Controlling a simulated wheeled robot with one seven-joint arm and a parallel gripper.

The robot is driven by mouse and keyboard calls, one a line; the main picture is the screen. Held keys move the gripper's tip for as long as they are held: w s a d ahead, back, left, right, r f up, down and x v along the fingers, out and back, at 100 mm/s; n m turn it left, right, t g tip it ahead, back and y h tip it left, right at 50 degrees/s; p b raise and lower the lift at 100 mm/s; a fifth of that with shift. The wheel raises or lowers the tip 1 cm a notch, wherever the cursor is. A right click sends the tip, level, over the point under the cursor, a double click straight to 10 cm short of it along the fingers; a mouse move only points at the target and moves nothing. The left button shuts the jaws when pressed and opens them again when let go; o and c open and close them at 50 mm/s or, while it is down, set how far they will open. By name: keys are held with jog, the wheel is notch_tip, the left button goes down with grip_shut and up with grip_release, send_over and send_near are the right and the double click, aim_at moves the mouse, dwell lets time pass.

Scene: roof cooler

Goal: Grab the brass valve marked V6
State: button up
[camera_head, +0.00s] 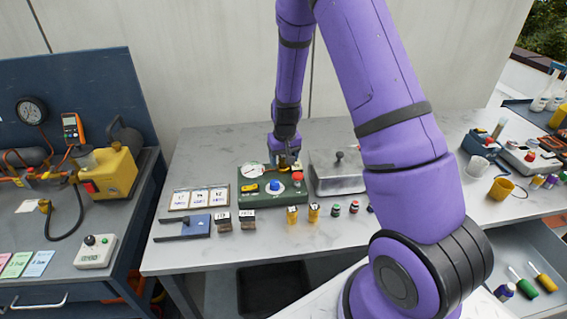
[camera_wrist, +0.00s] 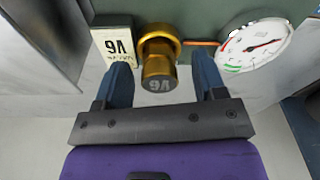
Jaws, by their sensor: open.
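The brass valve marked V6 (camera_wrist: 158,65) is a gold cylinder on a wider collar, mounted on the dark green box (camera_wrist: 190,8). A V6 label plate (camera_wrist: 113,46) sits beside it; both markings appear upside down in the wrist view. My gripper (camera_wrist: 163,72) is open, with one blue finger on each side of the valve and gaps between. In the head view my gripper (camera_head: 284,150) is at the back edge of the green box (camera_head: 262,200), where the valve is mostly hidden.
A white gauge (camera_wrist: 255,45) is right of the valve in the wrist view. A metal lidded box (camera_head: 335,180) stands close right of the green box.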

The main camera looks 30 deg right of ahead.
jog(key=shift+f, duration=0.15)
jog(key=c, duration=1.1)
jog(key=shift+o, duration=0.2)
